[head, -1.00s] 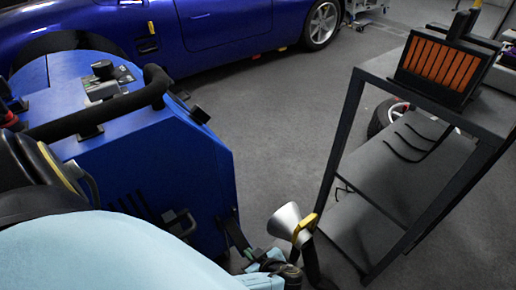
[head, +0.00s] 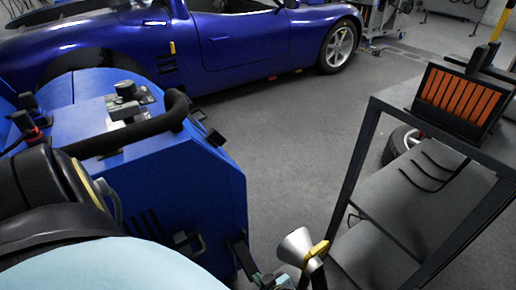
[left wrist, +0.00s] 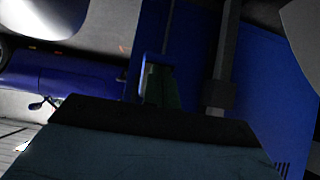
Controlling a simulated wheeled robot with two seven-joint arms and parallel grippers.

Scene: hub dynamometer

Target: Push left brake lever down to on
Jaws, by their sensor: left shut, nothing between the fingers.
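A blue machine (head: 190,185) with a black tubular handle stands at the left in the head view. On its top are a small panel with a black knob (head: 125,88) and, farther left, a black-topped part with a red base (head: 28,128). I cannot tell which part is the left brake lever. A dark bar (head: 243,258) shows low at the machine's right side. My left gripper (head: 264,279) is low beside this bar, shut and empty. In the left wrist view its fingers (left wrist: 157,84) point at the blue machine, left of a dark upright bar (left wrist: 226,55). Contact is unclear.
A white cone with a yellow part (head: 298,246) is just right of my left gripper. A dark-framed cart (head: 350,180) with an orange-fronted box (head: 455,97) stands at the right. A blue car (head: 235,50) is behind. Grey floor lies clear between.

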